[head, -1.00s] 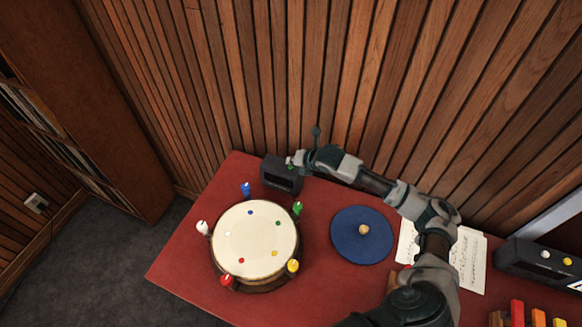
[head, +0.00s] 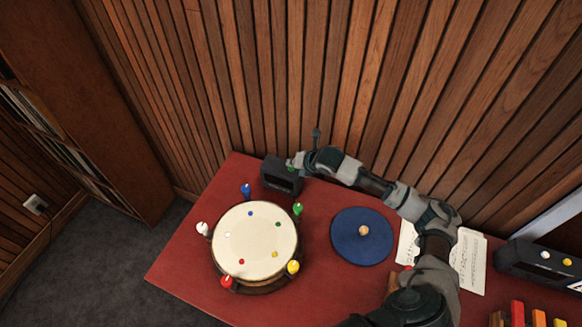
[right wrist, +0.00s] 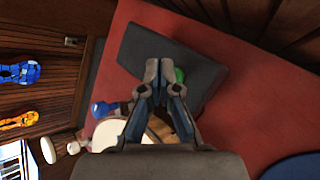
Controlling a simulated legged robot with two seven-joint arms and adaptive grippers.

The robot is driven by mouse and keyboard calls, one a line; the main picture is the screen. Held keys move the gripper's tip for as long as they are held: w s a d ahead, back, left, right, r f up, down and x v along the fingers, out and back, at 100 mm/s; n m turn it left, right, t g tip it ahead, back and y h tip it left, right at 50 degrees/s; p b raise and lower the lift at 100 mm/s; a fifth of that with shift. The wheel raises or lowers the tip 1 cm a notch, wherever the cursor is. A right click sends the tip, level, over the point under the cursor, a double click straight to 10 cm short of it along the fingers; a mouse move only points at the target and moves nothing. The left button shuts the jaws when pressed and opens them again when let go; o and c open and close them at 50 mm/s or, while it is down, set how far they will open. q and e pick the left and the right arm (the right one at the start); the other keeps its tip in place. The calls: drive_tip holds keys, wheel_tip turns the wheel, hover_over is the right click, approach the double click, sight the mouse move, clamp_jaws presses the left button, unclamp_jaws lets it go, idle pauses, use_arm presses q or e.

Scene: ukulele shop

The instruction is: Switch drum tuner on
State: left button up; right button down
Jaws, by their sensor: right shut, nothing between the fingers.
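The drum tuner, a dark box (head: 281,177), stands at the back of the red table behind the drum (head: 255,240). My right gripper (head: 294,163) is at the tuner's top right side, close to a green button that is mostly hidden. In the right wrist view the gripper (right wrist: 160,72) is shut and empty, with its tips over the dark tuner (right wrist: 150,50). The green button (right wrist: 180,75) shows just right of the tips; whether they touch it I cannot tell. The drum has coloured pegs around its rim. My left gripper is not in view.
A blue round mat (head: 350,245) with a small wooden knob lies right of the drum. Sheet music (head: 470,262) and another dark box (head: 535,258) with white and yellow buttons are further right. The slatted wall is close behind the tuner.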

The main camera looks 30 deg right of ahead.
drive_tip(key=shift+d, duration=0.2)
drive_tip(key=shift+f, duration=0.15)
drive_tip(key=shift+s+f+p, duration=0.1)
drive_tip(key=shift+f+p, duration=0.1)
drive_tip(key=shift+p, duration=0.15)
drive_tip(key=shift+a+f, duration=0.1)
drive_tip(key=shift+r+p, duration=0.55)
drive_tip(key=shift+p, duration=0.25)
